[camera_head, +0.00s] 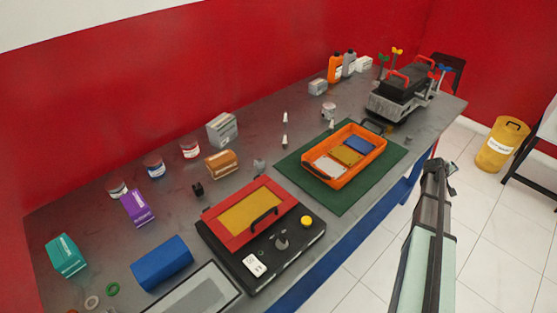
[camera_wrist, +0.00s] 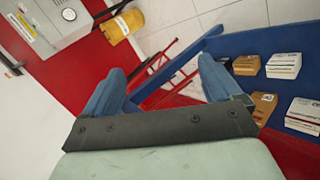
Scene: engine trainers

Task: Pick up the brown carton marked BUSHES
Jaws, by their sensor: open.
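A brown carton (camera_head: 222,164) with a pale label lies on the grey workbench in the head view; its lettering is too small to read. The wrist view shows another brown carton (camera_wrist: 264,108) with a white label and a brown box (camera_wrist: 247,64), both on a blue surface; I cannot read their markings or tell which carton is BUSHES. My gripper (camera_head: 440,165) is beyond the bench's front edge at the right in the head view, well apart from the carton on the bench. In the wrist view my gripper (camera_wrist: 162,70) is open, with nothing between its fingers.
The workbench (camera_head: 300,105) holds a grey box (camera_head: 222,128), a purple box (camera_head: 137,208), a red-and-black trainer (camera_head: 262,235) and an orange tray (camera_head: 318,170) on a green mat. A yellow bin (camera_head: 502,145) stands on the floor. White boxes (camera_wrist: 283,65) sit beside the brown ones.

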